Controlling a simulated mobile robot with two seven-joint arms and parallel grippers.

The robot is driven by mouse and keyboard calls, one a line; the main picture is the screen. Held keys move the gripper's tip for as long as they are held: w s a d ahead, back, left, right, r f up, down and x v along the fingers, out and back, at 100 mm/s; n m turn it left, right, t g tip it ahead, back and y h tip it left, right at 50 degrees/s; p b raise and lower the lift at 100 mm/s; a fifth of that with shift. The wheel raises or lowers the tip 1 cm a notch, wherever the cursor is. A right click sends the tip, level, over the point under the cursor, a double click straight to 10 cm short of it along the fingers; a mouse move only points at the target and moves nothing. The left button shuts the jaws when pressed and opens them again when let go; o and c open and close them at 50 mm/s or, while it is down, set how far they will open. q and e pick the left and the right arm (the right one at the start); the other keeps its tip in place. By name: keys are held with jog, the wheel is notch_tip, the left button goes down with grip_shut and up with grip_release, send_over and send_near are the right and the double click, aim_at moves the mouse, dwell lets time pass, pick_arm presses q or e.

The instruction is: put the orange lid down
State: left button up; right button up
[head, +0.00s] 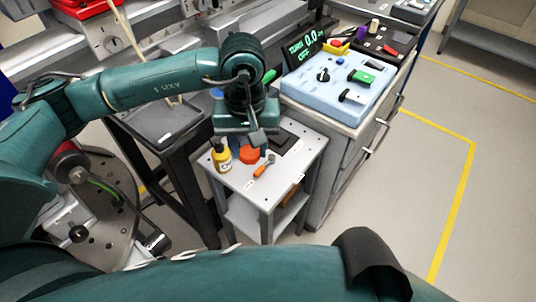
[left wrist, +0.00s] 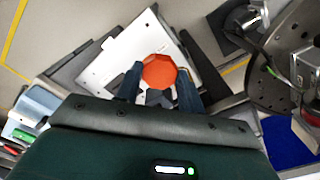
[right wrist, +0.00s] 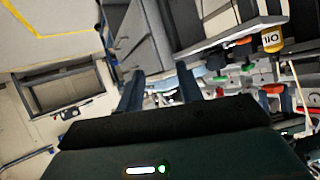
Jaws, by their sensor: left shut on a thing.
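The orange lid (head: 249,155) is at the small grey side table (head: 237,181), beneath my left gripper (head: 250,142). In the left wrist view the lid (left wrist: 158,72) is an orange, many-sided disc between the two fingers of my left gripper (left wrist: 159,90), which is shut on it. The white tabletop (left wrist: 103,72) shows behind the lid. I cannot tell whether the lid touches the top. My right gripper (right wrist: 160,90) shows in the right wrist view with its fingers apart and nothing between them.
A yellow bottle (head: 222,158) stands on the table left of the lid. An orange-handled tool (head: 264,167) lies in front of it, and a dark pad (head: 284,143) lies behind right. A light blue control panel (head: 339,87) sits on the cabinet to the right.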

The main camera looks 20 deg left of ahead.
pick_arm(q)
jog(key=d+f+n+b, duration=0.2)
jog(key=d+f+n, duration=0.1)
jog(key=f+n, duration=0.15)
send_over(266, 194)
notch_tip(266, 194, down, 5)
jog(key=shift+f, duration=2.4)
pick_arm(e)
jog(key=shift+s+d+f+m+t, duration=0.1)
jog(key=shift+f+m+t, duration=0.2)
jog(key=shift+f+m, duration=0.15)
jog(key=shift+f, duration=0.1)
pick_arm(q)
jog(key=shift+f+b, duration=0.15)
jog(key=shift+b, duration=0.15)
jog(key=o, duration=0.8)
jog(key=shift+o, duration=1.4)
pick_arm(e)
jog(key=shift+s, duration=0.1)
